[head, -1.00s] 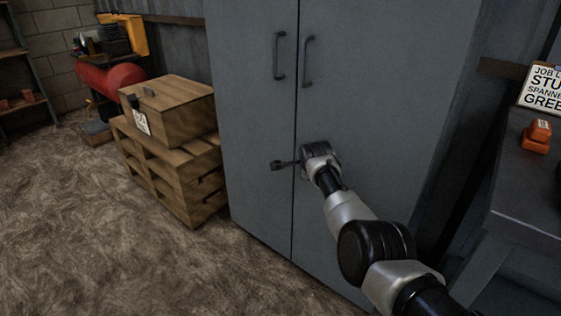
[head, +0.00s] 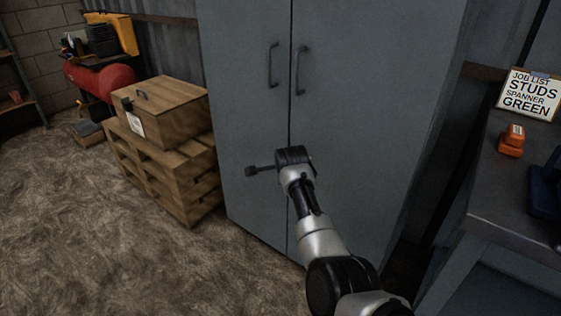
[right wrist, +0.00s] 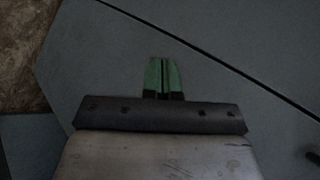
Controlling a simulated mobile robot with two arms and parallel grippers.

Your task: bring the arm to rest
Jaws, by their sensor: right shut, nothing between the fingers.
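My right arm reaches in from the bottom right of the head view. Its gripper (head: 251,171) points left in front of the grey cabinet (head: 350,110). In the right wrist view the green-tipped fingers (right wrist: 162,74) are together with nothing between them, against a backdrop of the cabinet's grey doors (right wrist: 230,40). I cannot tell the exact gap to the doors. The doors look closed. My left gripper is not in view.
A wooden box (head: 165,110) sits on stacked pallets (head: 165,175) left of the cabinet. A workbench (head: 490,215) at the right holds an orange item (head: 511,141) and a job list sign (head: 529,94). Open floor (head: 90,240) lies at the front left.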

